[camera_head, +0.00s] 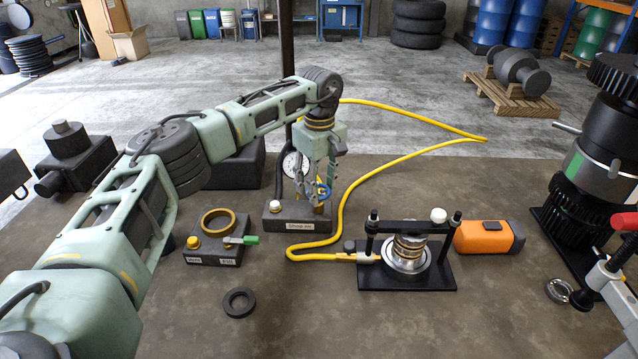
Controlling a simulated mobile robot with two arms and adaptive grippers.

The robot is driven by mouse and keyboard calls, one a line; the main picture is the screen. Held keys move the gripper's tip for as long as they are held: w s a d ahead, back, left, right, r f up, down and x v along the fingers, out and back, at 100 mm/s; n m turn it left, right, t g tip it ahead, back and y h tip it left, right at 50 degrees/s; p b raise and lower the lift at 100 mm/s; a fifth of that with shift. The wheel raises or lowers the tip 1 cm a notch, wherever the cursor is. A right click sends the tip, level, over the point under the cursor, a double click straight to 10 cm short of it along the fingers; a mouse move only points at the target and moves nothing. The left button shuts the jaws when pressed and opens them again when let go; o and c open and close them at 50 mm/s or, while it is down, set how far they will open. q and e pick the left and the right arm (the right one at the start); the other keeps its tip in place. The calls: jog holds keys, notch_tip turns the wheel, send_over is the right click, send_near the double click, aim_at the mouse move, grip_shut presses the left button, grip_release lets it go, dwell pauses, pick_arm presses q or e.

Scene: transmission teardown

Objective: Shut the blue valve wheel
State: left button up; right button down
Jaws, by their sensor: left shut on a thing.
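The blue valve wheel (323,192) sits on top of a brass stem on a dark grey valve block (288,218), near the middle of the bench. A white label and a round pressure gauge (293,163) belong to the same block. My left gripper (316,190) points down at the wheel with its fingers around it, shut on it. The fingers hide part of the wheel. My right gripper does not show.
A yellow hose (346,205) loops across the bench to a black press fixture (405,284). A block with a green-handled lever (241,239) and a dark ring (239,302) lie left of centre. An orange tool (484,237) lies right. The front middle of the bench is clear.

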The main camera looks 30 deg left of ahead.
aim_at(320, 189)
pick_arm(q)
jog(key=shift+w+r+m, duration=0.15)
jog(key=shift+r+m, duration=0.05)
jog(key=shift+m, duration=0.4)
jog(key=o, duration=0.9)
jog(key=shift+o, duration=1)
jog(key=shift+f, duration=0.15)
notch_tip(320, 189, up, 12)
